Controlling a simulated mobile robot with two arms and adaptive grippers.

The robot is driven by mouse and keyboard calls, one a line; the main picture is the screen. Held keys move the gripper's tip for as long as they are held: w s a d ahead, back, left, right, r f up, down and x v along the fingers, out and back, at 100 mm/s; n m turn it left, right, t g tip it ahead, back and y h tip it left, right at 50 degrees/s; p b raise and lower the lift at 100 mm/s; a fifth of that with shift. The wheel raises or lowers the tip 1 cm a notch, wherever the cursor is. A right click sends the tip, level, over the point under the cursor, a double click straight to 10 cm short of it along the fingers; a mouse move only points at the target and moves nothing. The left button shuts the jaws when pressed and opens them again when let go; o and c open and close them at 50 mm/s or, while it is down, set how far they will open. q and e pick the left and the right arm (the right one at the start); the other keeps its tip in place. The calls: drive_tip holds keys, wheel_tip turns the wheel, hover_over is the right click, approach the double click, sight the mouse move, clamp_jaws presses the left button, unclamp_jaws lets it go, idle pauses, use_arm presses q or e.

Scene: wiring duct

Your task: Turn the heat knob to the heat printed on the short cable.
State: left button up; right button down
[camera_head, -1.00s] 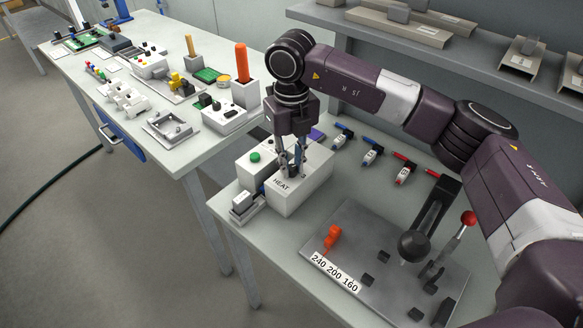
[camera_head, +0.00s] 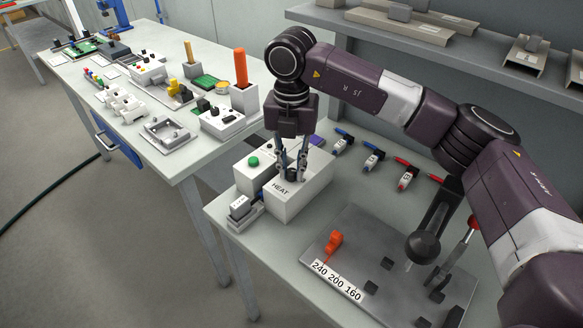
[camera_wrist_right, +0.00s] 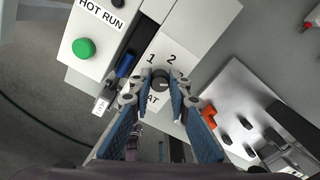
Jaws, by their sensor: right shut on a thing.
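The white HEAT box (camera_head: 297,198) stands near the table's left end. My right gripper (camera_head: 292,172) points down over its top. In the right wrist view its fingertips (camera_wrist_right: 160,79) are shut on the small dark heat knob (camera_wrist_right: 160,84), one on each side. The numerals 1 and 2 show beyond the knob, and the HEAT lettering is partly covered. I cannot read the knob's setting. Cables with white tags, blue (camera_head: 343,141), blue (camera_head: 373,158) and red (camera_head: 407,178), lie behind the box; their print is too small to read. My left gripper is out of view.
A green button (camera_wrist_right: 84,48) is on the HOT RUN box beside the HEAT box. A metal plate (camera_head: 395,240) with an orange piece (camera_head: 334,242), a lever and a 240 200 160 label (camera_head: 337,281) lies to the right. A second bench (camera_head: 190,160) holds other devices.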

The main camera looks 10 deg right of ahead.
sight(292, 170)
drive_tip(key=shift+w+r, duration=0.2)
drive_tip(key=shift+r, duration=0.1)
drive_tip(key=c, duration=2)
unclamp_jaws()
drive_tip(key=shift+o, duration=0.9)
drive_tip(key=shift+s+f, duration=0.1)
drive_tip(key=shift+f, duration=0.05)
wheel_tip(292, 170, up, 12)
drive_tip(key=shift+s+f, duration=0.1)
